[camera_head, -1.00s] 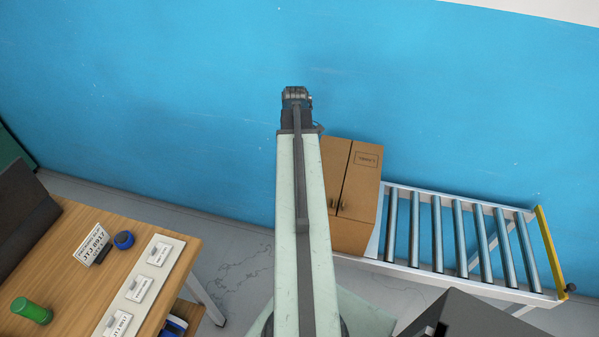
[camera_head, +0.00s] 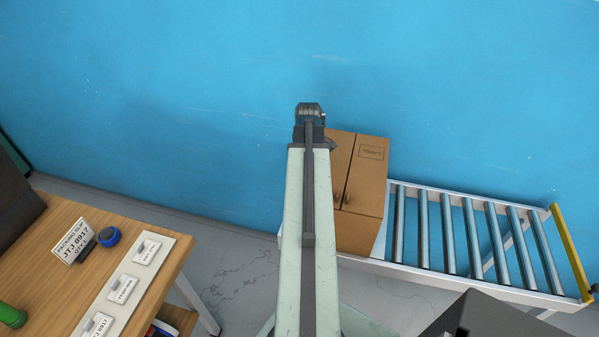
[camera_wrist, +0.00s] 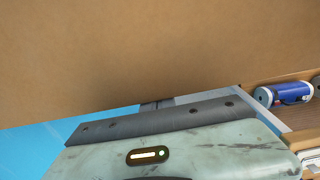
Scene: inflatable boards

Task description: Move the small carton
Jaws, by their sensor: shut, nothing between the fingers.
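The brown cardboard carton (camera_head: 367,170) stands at the left end of the roller conveyor, against the blue wall. A dark seam and a printed label show on its top. My arm covers part of its left side. The dark end of my arm with my gripper (camera_head: 310,112) is above and left of the carton, in front of the wall. My gripper is shut and empty; its fingertips are not clear. In the wrist view a plain brown cardboard surface (camera_wrist: 150,45) fills the top, very close. Whether it touches my gripper cannot be told.
The roller conveyor (camera_head: 456,274) runs right from the carton to a yellow end bar (camera_head: 570,252); its rollers are bare. A wooden bench (camera_head: 50,236) at left holds a packing slip (camera_head: 76,240), a blue round item (camera_head: 109,236), label cards and a green cylinder (camera_head: 12,315).

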